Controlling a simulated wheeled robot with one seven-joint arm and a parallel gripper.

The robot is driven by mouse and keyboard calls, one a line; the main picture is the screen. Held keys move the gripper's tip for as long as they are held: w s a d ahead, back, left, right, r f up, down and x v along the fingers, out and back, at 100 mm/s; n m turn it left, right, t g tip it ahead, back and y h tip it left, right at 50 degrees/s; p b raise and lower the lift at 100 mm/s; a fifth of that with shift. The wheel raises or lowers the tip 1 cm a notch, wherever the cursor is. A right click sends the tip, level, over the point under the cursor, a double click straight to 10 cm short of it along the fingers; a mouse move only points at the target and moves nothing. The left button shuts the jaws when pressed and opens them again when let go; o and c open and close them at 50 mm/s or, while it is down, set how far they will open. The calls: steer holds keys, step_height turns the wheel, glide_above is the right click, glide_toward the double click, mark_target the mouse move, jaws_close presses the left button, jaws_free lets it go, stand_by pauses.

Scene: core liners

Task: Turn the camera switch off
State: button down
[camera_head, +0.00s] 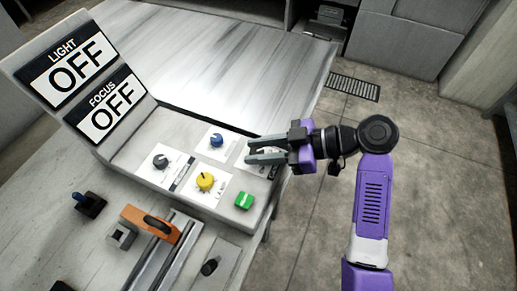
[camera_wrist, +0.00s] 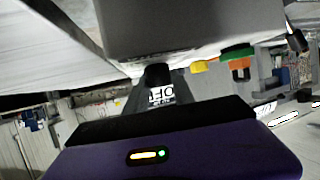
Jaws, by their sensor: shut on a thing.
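The sloped grey control panel (camera_head: 135,140) carries a black knob (camera_head: 160,161), a blue knob (camera_head: 216,140) and a yellow knob (camera_head: 205,181), each on a white plate. My gripper (camera_head: 249,151) reaches in from the right over another white plate at the panel's right end and covers most of it. In the wrist view a black knob (camera_wrist: 157,75) sits between my fingers, and they are shut on it. The small labels are too small to read, so I cannot tell from them which knob is the camera switch.
Upright signs read LIGHT OFF (camera_head: 75,68) and FOCUS OFF (camera_head: 108,105). A green button (camera_head: 243,201) is near the panel's front right. An orange handle (camera_head: 152,223) and a blue-tipped joystick (camera_head: 89,204) stand in front. Open floor lies to the right.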

steer(key=shift+f, duration=0.2)
steer(key=c, duration=1.1)
jaws_free()
steer(key=shift+o, duration=0.2)
steer(key=shift+d+r, duration=0.15)
steer(key=v, duration=0.7)
steer(key=shift+d, duration=0.2)
steer(key=shift+r, duration=0.1)
